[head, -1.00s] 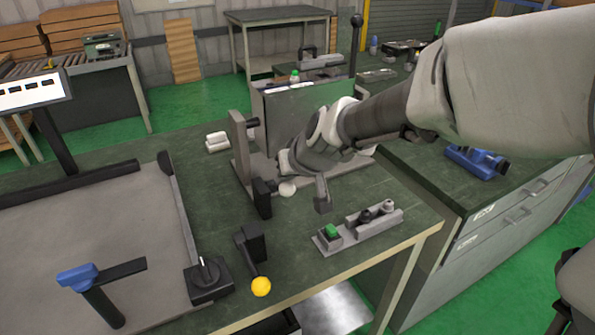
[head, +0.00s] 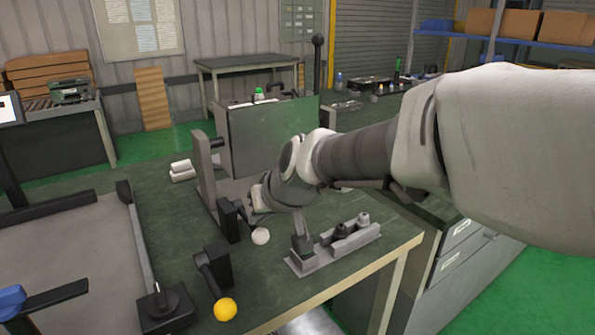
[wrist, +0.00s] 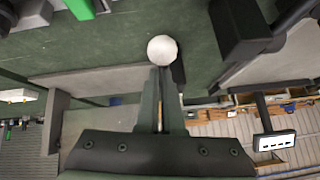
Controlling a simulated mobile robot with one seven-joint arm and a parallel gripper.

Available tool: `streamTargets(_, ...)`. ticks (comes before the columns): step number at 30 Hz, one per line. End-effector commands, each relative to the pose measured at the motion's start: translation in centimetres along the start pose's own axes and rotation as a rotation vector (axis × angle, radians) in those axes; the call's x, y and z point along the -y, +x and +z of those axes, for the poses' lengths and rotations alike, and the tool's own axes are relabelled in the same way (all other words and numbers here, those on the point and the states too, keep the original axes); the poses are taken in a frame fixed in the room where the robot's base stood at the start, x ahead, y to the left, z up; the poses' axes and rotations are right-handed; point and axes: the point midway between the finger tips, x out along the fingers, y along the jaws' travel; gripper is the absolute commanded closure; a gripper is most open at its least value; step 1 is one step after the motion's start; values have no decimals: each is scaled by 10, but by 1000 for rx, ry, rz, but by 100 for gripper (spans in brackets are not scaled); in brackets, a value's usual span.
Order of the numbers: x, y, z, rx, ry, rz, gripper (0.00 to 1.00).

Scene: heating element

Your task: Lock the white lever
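The white lever is a dark arm with a white ball knob (head: 260,236) on a black block (head: 230,220) at the grey fixture's near side. The ball hangs out toward the table's front. In the wrist view, the white ball (wrist: 162,49) appears just beyond the tips of my gripper (wrist: 160,72). The fingers are together with only a thin line between them and nothing visibly held. Whether they touch the lever cannot be told.
A yellow-knobbed lever (head: 225,309) stands at the near left. The grey button box (head: 335,248) is beside my gripper, its green button hidden in the head view. A fixture with a large grey-green panel (head: 272,135) stands behind. A rotary switch (head: 165,306) is at the left.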

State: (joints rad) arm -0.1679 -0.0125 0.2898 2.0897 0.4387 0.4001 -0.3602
Motion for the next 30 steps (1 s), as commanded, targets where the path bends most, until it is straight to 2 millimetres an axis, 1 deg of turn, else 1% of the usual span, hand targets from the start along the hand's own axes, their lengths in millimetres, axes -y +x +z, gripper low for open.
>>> streamTargets(1,-1,7,13,29,2,-4,100)
streamTargets(3,-1,8,15,32,3,-5,100)
streamTargets(20,-1,9,16,35,0,-6,100)
streamTargets(23,0,6,11,33,0,-5,100)
streamTargets(26,1,-2,0,27,0,-5,100)
streamTargets(30,2,-19,-24,9,1,-2,100)
